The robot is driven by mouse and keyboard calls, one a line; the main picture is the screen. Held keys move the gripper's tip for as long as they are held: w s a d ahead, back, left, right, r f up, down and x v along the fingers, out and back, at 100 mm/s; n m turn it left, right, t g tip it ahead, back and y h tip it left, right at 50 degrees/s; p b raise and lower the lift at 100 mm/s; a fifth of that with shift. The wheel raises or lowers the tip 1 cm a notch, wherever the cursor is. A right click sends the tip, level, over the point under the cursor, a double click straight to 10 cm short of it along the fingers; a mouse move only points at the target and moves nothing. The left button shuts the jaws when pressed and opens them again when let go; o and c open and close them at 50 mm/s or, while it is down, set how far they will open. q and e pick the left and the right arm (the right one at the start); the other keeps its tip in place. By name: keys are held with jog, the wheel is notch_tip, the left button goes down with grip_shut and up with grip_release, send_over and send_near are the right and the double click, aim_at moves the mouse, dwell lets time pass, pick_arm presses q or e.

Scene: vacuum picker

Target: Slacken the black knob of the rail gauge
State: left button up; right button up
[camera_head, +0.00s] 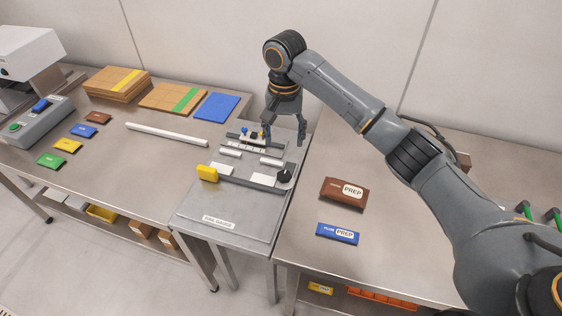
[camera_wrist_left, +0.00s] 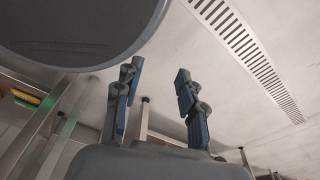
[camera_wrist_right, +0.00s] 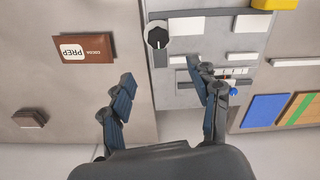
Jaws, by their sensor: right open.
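The rail gauge is a grey plate (camera_head: 222,222) with rails and blocks on a stand between the two tables. Its black knob (camera_head: 284,175) sits at the right end of the front rail. In the right wrist view the black knob (camera_wrist_right: 157,36) has a pale pointer mark on it and lies beyond my fingertips. My right gripper (camera_head: 285,134) is open and empty above the back right part of the gauge; its open fingers (camera_wrist_right: 165,90) also show in the right wrist view. My left gripper (camera_wrist_left: 158,85) is open and empty, with floor behind it.
A yellow handle (camera_head: 207,173) and a blue knob (camera_head: 245,132) stand on the gauge. A brown PREP packet (camera_head: 344,192) and a blue PREP packet (camera_head: 337,234) lie on the right table. A white bar (camera_head: 166,134), boards and colored cards lie on the left table.

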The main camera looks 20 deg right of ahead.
aim_at(284, 175)
jog(key=f, duration=0.4)
jog(key=s+f+p, duration=0.1)
jog(key=f, duration=0.1)
jog(key=shift+f, duration=0.4)
jog(key=f, duration=0.5)
jog(key=shift+w+f, duration=0.2)
jog(key=shift+f, duration=0.25)
jog(key=shift+c, duration=0.5)
pick_arm(q)
jog(key=shift+g, duration=0.3)
jog(key=s, duration=0.2)
jog(key=s+r, duration=0.1)
jog(key=s, duration=0.1)
jog(key=shift+a+r, duration=0.1)
jog(key=shift+r, duration=0.1)
pick_arm(e)
jog(key=c, duration=1.1)
